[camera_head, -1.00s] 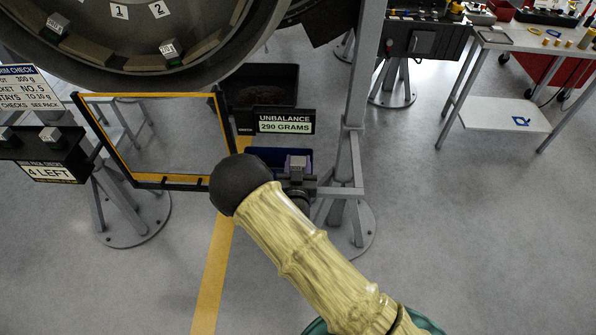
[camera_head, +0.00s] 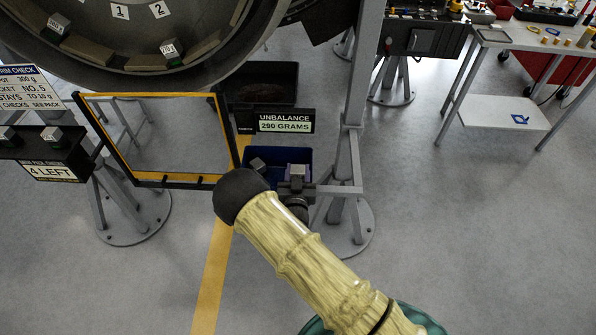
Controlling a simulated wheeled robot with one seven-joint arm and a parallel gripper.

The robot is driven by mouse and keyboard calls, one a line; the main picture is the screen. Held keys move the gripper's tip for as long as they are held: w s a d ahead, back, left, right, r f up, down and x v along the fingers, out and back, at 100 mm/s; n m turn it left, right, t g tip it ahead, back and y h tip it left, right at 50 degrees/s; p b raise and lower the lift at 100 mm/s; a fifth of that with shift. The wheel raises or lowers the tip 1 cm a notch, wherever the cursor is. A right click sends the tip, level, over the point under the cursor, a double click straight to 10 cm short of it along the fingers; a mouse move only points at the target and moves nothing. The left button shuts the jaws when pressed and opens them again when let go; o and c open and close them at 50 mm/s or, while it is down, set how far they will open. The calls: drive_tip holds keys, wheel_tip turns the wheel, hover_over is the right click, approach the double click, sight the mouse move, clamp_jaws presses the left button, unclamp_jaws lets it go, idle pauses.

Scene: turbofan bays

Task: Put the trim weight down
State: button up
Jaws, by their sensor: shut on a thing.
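My gripper (camera_head: 297,186) is beyond the end of my pale yellow arm, near the middle of the camera view. It is shut on a small grey block, the trim weight (camera_head: 299,170). The weight appears in front of or over the right part of a blue bin (camera_head: 276,154); I cannot tell its height above the bin. Another grey block (camera_head: 258,164) shows at the bin's left side. My arm's dark elbow hides the bin's lower left.
The "UNBALANCE 290 GRAMS" sign (camera_head: 284,122) stands just behind the bin. A grey post (camera_head: 355,150) is close on the right. A yellow-black frame (camera_head: 160,181) is left. A black shelf marked "4 LEFT" (camera_head: 45,158) holds grey blocks. The fan ring (camera_head: 140,80) hangs above.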

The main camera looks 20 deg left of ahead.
drive_tip(key=shift+f+b, duration=0.5)
drive_tip(key=o, duration=1.2)
drive_tip(key=shift+f, duration=0.1)
drive_tip(key=shift+c, duration=0.2)
drive_tip(key=shift+s, duration=0.1)
drive_tip(key=shift+d+f, duration=0.1)
drive_tip(key=shift+d, duration=0.05)
drive_tip(key=shift+r+p, duration=0.7)
drive_tip(key=shift+p, duration=0.1)
drive_tip(key=b+v, duration=0.4)
drive_tip(key=v, duration=0.7)
drive_tip(key=shift+s, duration=0.4)
drive_tip(key=shift+w, duration=0.1)
